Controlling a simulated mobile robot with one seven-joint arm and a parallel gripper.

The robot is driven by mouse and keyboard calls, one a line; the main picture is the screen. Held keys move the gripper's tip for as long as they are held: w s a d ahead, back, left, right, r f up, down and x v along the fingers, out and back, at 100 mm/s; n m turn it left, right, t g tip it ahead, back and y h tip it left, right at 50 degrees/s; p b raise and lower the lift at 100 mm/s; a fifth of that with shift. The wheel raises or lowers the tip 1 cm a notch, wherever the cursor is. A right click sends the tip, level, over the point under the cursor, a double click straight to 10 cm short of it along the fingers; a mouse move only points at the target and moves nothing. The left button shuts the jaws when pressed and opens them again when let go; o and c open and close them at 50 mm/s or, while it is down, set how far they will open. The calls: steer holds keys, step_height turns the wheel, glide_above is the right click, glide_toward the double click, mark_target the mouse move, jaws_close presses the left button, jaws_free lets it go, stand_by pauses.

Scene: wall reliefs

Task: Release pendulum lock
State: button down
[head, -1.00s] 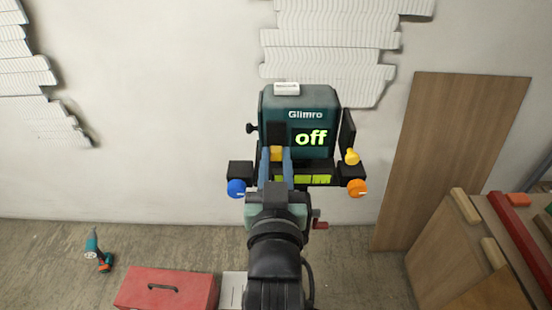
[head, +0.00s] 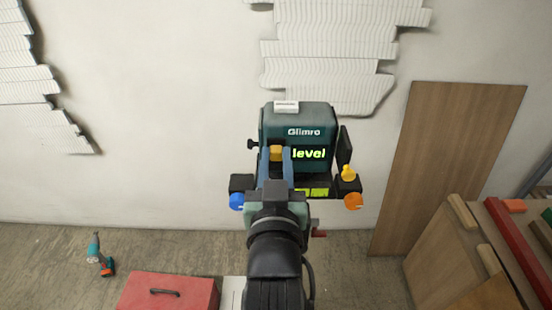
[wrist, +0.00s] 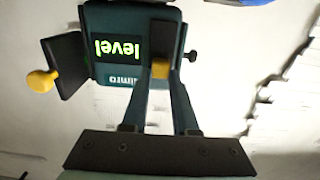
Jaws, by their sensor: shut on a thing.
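A dark teal laser level marked "Glimro" (head: 322,116) stands in front of the white wall, its green display (head: 309,154) reading "level". My gripper (head: 276,154) is shut on a yellow-orange tab (head: 276,152) on the front of the device, which I take to be the pendulum lock. In the wrist view the same tab (wrist: 160,68) sits between the blue-grey fingertips, and the device appears upside down. A blue knob (head: 237,201) and an orange knob (head: 353,201) sit at the lower left and right. A yellow knob (head: 348,172) sits on a dark flap at the right.
A wooden board (head: 440,165) leans on the wall at right, beside stacked wood pieces (head: 450,250). A red toolbox (head: 168,292) and a teal drill (head: 99,255) are on the floor at left.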

steer(key=c, duration=0.7)
jaws_free()
steer(key=shift+r, duration=0.25)
steer(key=shift+s, duration=0.1)
steer(key=shift+s+f, duration=0.1)
steer(key=shift+s, duration=0.15)
steer(key=shift+s+a+p, duration=0.1)
steer(key=shift+s+p, duration=0.95)
steer(key=shift+s, duration=5.05)
